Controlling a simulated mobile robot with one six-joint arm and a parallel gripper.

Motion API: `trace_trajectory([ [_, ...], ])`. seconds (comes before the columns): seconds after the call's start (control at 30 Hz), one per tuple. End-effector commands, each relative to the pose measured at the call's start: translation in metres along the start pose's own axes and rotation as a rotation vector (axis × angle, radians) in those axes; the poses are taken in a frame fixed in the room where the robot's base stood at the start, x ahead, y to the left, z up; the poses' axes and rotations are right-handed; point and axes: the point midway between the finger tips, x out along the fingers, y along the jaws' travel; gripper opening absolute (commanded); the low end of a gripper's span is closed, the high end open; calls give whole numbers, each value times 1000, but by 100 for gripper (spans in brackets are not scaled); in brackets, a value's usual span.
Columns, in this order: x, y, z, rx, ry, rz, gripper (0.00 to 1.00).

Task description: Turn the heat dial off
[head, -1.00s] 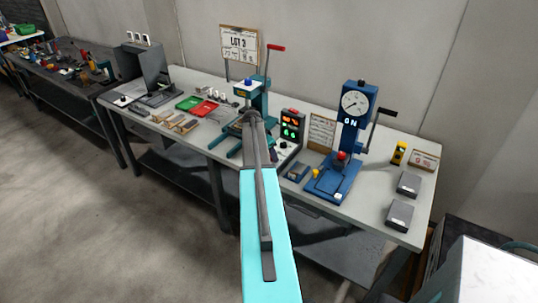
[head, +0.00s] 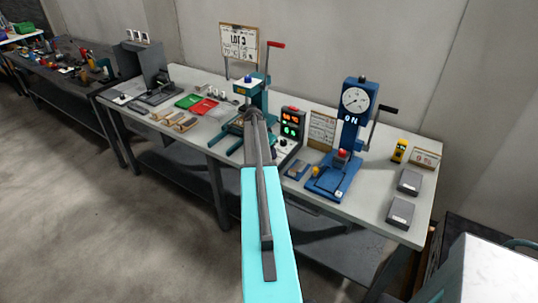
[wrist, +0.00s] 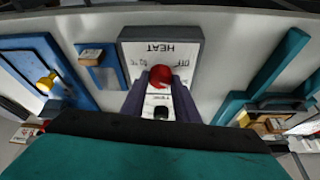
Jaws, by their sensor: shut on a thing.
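The heat dial (wrist: 160,78) shows as a red knob in the wrist view. It sits on a pale panel (wrist: 187,49) in a grey frame, with upside-down HEAT, OFF and number lettering. My gripper (wrist: 160,88) has its two dark fingers on either side of the knob, shut on it. The fingers hide part of the dial, so I cannot tell its pointer setting. In the head view, my arm hides my fingertips and the dial. The control box (head: 291,123) there has lit red and green displays.
A teal press (head: 258,95) stands to the left of the control box, and a blue press (head: 350,125) with a gauge to the right. A black knob (wrist: 162,111) is close to my fingers on the panel.

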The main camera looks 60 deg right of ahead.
Motion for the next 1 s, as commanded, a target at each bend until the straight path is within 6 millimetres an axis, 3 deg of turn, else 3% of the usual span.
trace_trajectory([
  [1.0, 2, 5, -2, -652, 3, -272, 5],
])
